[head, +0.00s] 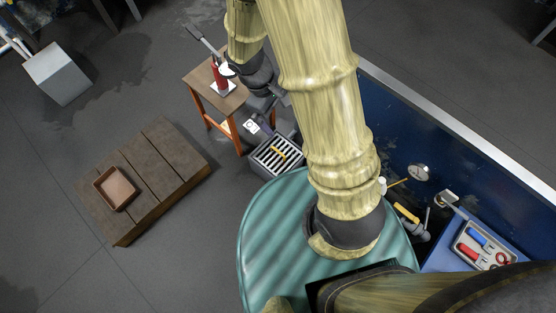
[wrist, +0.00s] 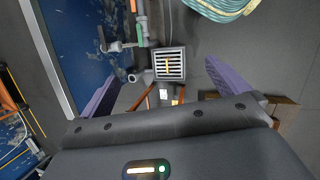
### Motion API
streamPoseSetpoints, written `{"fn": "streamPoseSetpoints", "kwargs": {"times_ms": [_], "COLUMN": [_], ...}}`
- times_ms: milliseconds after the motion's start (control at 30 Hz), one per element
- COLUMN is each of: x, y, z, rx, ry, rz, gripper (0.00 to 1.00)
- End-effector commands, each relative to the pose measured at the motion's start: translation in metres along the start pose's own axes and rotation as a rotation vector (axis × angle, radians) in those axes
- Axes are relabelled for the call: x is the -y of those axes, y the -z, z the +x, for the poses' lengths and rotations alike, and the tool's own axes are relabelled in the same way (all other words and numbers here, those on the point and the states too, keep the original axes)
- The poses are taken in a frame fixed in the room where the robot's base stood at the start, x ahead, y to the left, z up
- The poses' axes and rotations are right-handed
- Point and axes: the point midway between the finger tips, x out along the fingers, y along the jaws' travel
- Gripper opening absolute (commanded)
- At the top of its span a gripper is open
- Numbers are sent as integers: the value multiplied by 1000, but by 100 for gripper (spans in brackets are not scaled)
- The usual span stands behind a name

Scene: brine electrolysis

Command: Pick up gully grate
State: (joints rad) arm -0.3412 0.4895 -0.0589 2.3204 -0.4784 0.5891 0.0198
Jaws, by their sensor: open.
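In the wrist view the grate (wrist: 169,64) shows ahead, between the two purple fingers. My gripper (wrist: 163,72) is open and empty, its fingers spread wide, with the grate some distance beyond them. In the head view my arm reaches out past the grate's right side, and the dark wrist is above and beyond it, near the small wooden table. The grate's top is in clear view.
The wooden table (head: 219,99) holds a red object (head: 220,80). A blue wall panel (head: 440,140) with pipe fittings stands right. A wooden platform (head: 160,165) bears a brown tray (head: 97,184); floor between is clear.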

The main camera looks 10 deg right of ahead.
Motion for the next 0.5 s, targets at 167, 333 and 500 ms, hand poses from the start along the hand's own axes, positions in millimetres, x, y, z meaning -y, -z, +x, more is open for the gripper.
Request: {"fn": "streamPoseSetpoints", "kwargs": {"times_ms": [167, 333, 500], "x": [13, 21, 30], "y": [27, 49, 72], "z": [60, 105, 151], "rx": [77, 147, 213], "ry": [-59, -124, -194], "rz": [-130, -250, -369], "gripper": [100, 100, 100]}}
